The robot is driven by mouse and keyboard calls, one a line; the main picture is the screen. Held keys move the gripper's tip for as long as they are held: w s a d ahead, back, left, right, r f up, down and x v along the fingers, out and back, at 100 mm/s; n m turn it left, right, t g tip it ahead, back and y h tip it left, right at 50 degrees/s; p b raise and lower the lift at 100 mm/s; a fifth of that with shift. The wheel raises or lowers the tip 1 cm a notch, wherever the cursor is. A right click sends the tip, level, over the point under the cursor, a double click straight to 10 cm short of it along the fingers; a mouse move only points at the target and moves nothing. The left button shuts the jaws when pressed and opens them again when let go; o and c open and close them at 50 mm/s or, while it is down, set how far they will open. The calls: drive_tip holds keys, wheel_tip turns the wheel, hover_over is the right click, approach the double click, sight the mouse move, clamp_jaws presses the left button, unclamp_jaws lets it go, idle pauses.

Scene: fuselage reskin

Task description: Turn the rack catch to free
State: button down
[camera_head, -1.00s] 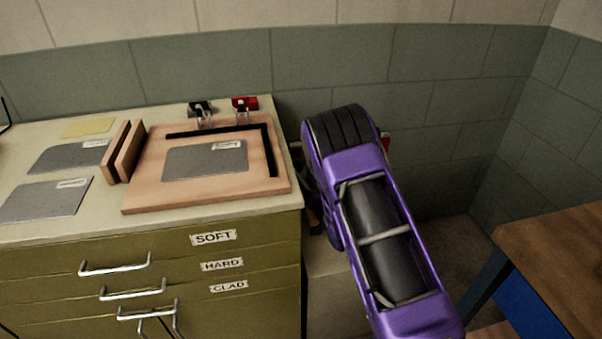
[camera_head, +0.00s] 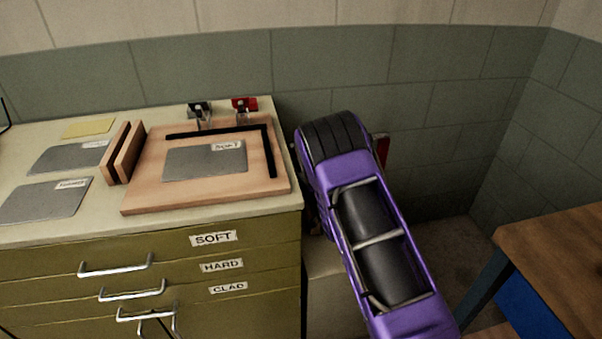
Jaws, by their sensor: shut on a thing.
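My purple arm (camera_head: 385,240) reaches in from the lower right, in the gap to the right of the drawer cabinet. My gripper is hidden behind the arm's own links, so its fingers and anything between them do not show. A red piece (camera_head: 382,150) shows just right of the arm's upper end, mostly covered by the arm. I cannot tell whether it belongs to the rack or its catch. No rack catch can be made out.
The olive cabinet (camera_head: 150,270) has drawers labelled SOFT, HARD and CLAD. On its top lie a wooden board (camera_head: 140,195) with a grey sheet (camera_head: 205,161), clamps (camera_head: 243,105) and loose sheets (camera_head: 45,201). A wooden table (camera_head: 560,250) stands at the right. Tiled walls close the corner.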

drive_tip(key=shift+n, duration=0.3)
drive_tip(key=n, duration=0.4)
drive_tip(key=shift+r+g+h, duration=0.15)
drive_tip(key=shift+g+h, duration=0.25)
drive_tip(key=n+h, duration=0.1)
drive_tip(key=n, duration=0.3)
drive_tip(key=shift+s+a+n, duration=0.1)
drive_tip(key=shift+a+n, duration=0.05)
drive_tip(key=shift+n, duration=0.15)
drive_tip(key=c, duration=0.8)
unclamp_jaws()
drive_tip(key=shift+o, duration=0.2)
drive_tip(key=v, duration=1.7)
drive_tip(key=shift+s+r+p, duration=0.2)
drive_tip(key=shift+r+p, duration=0.15)
drive_tip(key=shift+p, duration=0.1)
